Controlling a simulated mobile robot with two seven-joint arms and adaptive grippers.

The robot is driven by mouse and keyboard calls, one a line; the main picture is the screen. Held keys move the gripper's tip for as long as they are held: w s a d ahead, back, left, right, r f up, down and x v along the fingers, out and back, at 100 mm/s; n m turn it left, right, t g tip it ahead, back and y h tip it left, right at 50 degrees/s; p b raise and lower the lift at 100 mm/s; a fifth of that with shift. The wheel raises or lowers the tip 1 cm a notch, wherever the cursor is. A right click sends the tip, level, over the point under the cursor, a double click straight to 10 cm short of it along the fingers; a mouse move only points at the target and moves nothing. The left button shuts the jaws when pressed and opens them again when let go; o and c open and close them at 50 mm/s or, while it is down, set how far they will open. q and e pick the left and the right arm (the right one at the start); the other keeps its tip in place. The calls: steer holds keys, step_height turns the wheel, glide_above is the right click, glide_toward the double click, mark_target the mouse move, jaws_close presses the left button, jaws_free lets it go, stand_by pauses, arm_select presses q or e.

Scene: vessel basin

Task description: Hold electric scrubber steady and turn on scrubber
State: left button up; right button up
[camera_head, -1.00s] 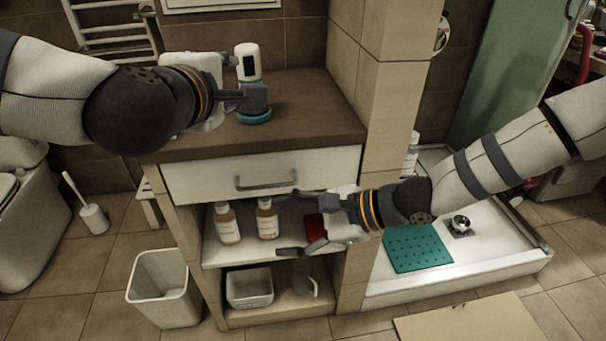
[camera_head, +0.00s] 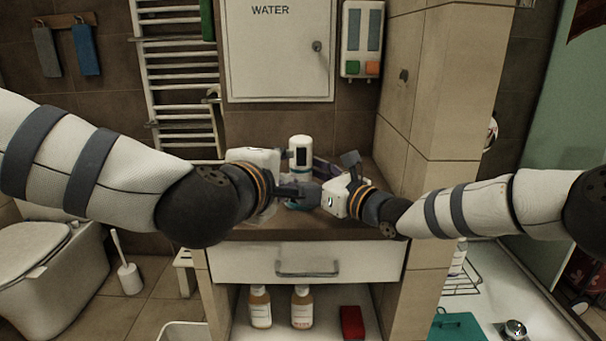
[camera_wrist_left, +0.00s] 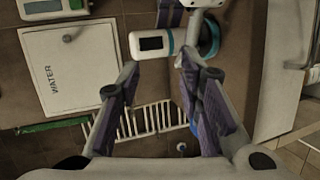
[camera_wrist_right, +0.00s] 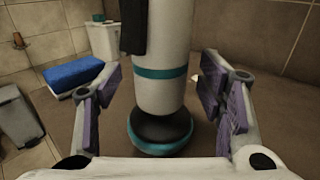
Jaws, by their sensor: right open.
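The electric scrubber (camera_head: 300,152) stands upright on the dark counter. It has a white body with a black panel and a teal band, above a dark base with a teal rim. My left gripper (camera_head: 290,190) is beside its lower part from the left. In the left wrist view the left fingers (camera_wrist_left: 157,65) are apart, with the scrubber (camera_wrist_left: 150,43) just past their tips. My right gripper (camera_head: 338,172) is open close to it from the right. In the right wrist view the scrubber (camera_wrist_right: 160,90) is centred ahead, between the open fingers (camera_wrist_right: 155,85), with gaps on both sides.
The brown counter (camera_head: 350,222) sits over a drawer (camera_head: 300,262). Behind are a white WATER cabinet (camera_head: 280,60) and a towel rail (camera_head: 180,75). A tiled pillar (camera_head: 440,110) stands close on the right. A blue sponge (camera_wrist_right: 72,73) shows in the right wrist view.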

steer(key=shift+w+a, duration=0.45)
steer(key=shift+w, duration=0.1)
